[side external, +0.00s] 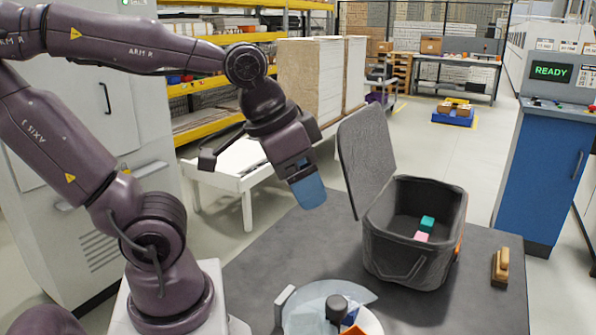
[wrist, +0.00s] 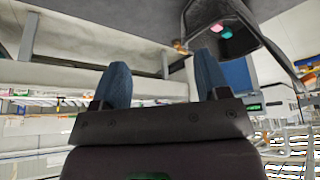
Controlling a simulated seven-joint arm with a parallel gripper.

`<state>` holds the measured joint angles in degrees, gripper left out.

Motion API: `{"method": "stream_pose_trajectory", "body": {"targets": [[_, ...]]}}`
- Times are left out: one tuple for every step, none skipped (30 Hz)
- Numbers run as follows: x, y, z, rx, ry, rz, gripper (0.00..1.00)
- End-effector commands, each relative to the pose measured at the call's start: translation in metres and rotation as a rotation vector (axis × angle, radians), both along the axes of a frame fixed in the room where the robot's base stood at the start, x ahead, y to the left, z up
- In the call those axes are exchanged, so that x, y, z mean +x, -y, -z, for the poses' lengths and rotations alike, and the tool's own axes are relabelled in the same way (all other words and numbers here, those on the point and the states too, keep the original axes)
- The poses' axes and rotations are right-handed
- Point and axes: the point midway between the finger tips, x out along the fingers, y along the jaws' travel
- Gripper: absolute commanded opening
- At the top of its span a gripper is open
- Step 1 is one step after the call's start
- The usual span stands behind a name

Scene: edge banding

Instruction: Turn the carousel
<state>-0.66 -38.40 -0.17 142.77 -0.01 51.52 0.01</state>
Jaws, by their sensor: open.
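The carousel (side external: 362,292) is at the bottom edge of the side external view, a round piece with a pale, see-through cover. A dark knob (side external: 337,304) stands near its middle, and something orange shows beside it. The frame edge cuts off its near part. My gripper (side external: 309,192) hangs above and behind the carousel, well apart from it, with blue fingers pointing down. In the wrist view the two blue fingers (wrist: 162,82) are spread with nothing between them. The carousel cannot be made out in the wrist view.
A black bin (side external: 391,257) with its lid raised stands on the dark table (side external: 470,300), holding a teal block (side external: 427,223) and a pink block (side external: 421,237). A wooden-handled brush (side external: 500,267) lies to its right. A blue cabinet (side external: 541,170) reads READY on its screen.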

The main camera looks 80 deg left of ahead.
Motion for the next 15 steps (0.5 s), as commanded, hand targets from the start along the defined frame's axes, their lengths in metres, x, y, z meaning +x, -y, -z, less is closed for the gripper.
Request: {"method": "stream_pose_trajectory", "body": {"targets": [[-0.0024,0.0003,-0.0032,-0.001,0.02,0.002,0.68],[-0.0035,0.0005,-0.0044,-0.001,0.029,0.003,0.68],[-0.0047,0.0007,-0.006,-0.002,0.039,0.003,0.68],[-0.0049,0.001,-0.0078,-0.002,0.047,0.004,0.68],[-0.0053,0.0012,-0.0091,-0.002,0.054,0.005,0.68],[-0.0056,0.0013,-0.0105,-0.002,0.061,0.007,0.68],[-0.0058,0.0014,-0.0113,-0.002,0.064,0.007,0.68],[-0.0059,0.0015,-0.0117,-0.002,0.066,0.008,0.68],[-0.006,0.0015,-0.0121,-0.001,0.068,0.008,0.68],[-0.006,0.0015,-0.0123,-0.001,0.069,0.008,0.68],[-0.006,0.0015,-0.0123,-0.001,0.069,0.008,0.68],[-0.006,0.0015,-0.0123,-0.001,0.069,0.008,0.68],[-0.0059,0.0015,-0.0123,-0.001,0.069,0.008,0.68],[-0.0059,0.0015,-0.0122,-0.001,0.068,0.008,0.68],[-0.0059,0.0015,-0.0122,-0.001,0.068,0.008,0.68]]}}
